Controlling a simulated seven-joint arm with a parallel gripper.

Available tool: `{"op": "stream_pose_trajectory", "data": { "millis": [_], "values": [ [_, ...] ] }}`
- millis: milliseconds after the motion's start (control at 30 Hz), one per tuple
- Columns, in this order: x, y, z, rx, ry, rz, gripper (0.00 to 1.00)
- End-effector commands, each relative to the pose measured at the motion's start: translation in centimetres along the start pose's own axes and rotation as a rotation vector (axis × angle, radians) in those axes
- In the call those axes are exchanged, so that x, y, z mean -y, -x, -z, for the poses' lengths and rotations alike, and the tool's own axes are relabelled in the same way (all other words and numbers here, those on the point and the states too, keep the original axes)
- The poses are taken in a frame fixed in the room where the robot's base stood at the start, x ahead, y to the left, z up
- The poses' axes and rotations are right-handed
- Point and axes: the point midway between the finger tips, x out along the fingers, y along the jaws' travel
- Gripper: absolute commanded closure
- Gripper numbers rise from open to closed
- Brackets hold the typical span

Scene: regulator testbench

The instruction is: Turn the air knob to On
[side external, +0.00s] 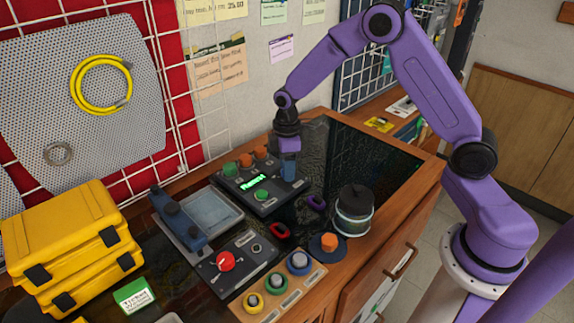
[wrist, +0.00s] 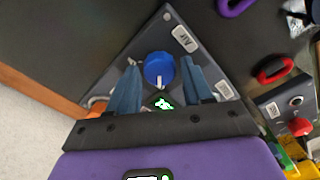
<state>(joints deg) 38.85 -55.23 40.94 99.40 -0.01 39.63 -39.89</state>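The air knob (wrist: 158,70) is a round blue knob with a white pointer mark, which points down in the wrist view. It sits on a dark panel (wrist: 140,47) beside a white label reading AIR (wrist: 185,38). My gripper (wrist: 160,67) is open, with one blue finger on each side of the knob. A gap shows between the knob and each finger. In the side view my gripper (side external: 288,179) points down at the right end of the panel (side external: 240,183), and its fingers hide the knob. The panel has a lit green display (side external: 253,183).
A box with a red button (side external: 225,261) is nearer. Dark bench is clear to the right.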

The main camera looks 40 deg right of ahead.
Motion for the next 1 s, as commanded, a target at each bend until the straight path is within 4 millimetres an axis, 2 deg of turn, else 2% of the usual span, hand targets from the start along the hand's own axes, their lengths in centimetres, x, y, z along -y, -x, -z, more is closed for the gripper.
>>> {"op": "stream_pose_trajectory", "data": {
  "millis": [33, 100, 133, 567, 1000],
  "values": [
    [0.00, 0.01, 0.00, 0.000, 0.000, 0.000, 0.67],
    [0.00, 0.02, 0.00, 0.000, 0.000, 0.000, 0.90],
    [0.00, 0.02, -0.01, 0.000, 0.000, 0.000, 0.91],
    [0.00, 0.06, 0.01, 0.001, -0.083, 0.001, 0.91],
    [-0.07, 0.08, 0.02, 0.000, -0.452, 0.000, 0.91]
  ]
}}
